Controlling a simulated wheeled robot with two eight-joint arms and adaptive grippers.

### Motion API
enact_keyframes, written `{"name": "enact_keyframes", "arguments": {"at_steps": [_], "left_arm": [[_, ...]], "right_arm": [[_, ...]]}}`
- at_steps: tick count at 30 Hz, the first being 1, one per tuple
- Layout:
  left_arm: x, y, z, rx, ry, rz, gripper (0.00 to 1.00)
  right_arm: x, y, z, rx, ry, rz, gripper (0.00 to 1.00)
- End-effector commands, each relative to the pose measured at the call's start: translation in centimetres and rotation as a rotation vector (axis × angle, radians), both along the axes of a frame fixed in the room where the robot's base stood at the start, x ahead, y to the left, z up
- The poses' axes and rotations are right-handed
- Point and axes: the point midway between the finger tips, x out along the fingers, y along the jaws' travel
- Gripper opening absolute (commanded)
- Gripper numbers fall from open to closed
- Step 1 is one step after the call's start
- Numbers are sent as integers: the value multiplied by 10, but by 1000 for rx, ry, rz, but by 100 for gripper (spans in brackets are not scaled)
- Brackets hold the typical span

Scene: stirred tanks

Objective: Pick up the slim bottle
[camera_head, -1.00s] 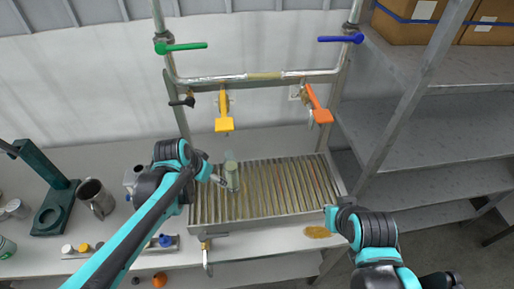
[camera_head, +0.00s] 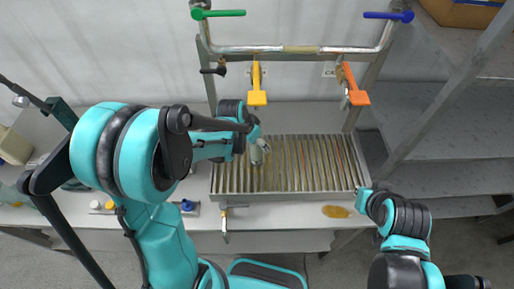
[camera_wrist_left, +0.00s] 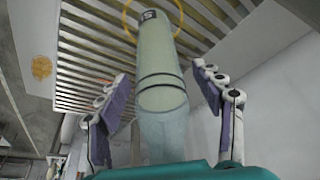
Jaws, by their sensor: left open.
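The slim bottle (camera_wrist_left: 160,60) is a pale green cylinder with dark bands and a dark square mark near its far end. In the left wrist view it lies between the two spread fingers of my left gripper (camera_wrist_left: 158,97), with gaps on both sides. In the head view the bottle (camera_head: 257,153) is small, at the left part of the slatted rack, partly covered by my gripper. My left gripper (camera_head: 262,146) is open around it.
The slatted metal rack (camera_head: 310,196) sits on the bench under a pipe frame with a yellow valve handle (camera_head: 257,88) and an orange one (camera_head: 354,88). Grey shelves (camera_head: 440,125) stand at the right. A tan patch (camera_head: 336,211) lies in front of the rack.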

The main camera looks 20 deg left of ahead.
Motion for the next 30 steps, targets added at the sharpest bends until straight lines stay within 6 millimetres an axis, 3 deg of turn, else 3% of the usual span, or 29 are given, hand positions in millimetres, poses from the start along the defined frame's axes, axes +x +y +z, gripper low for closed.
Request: {"name": "enact_keyframes", "arguments": {"at_steps": [4,9,11,12,23,30], "left_arm": [[0,0,1,0,0,0,67],[0,0,1,0,0,0,22],[0,0,1,0,0,0,6],[0,0,1,0,0,0,3],[1,-1,4,0,0,0,0],[6,-5,20,1,0,0,0]], "right_arm": [[0,0,0,0,0,0,0],[0,0,0,0,0,0,0],[0,0,0,0,0,0,0],[0,0,0,0,0,0,0],[0,0,2,0,0,0,0],[0,0,13,0,0,0,0]]}}
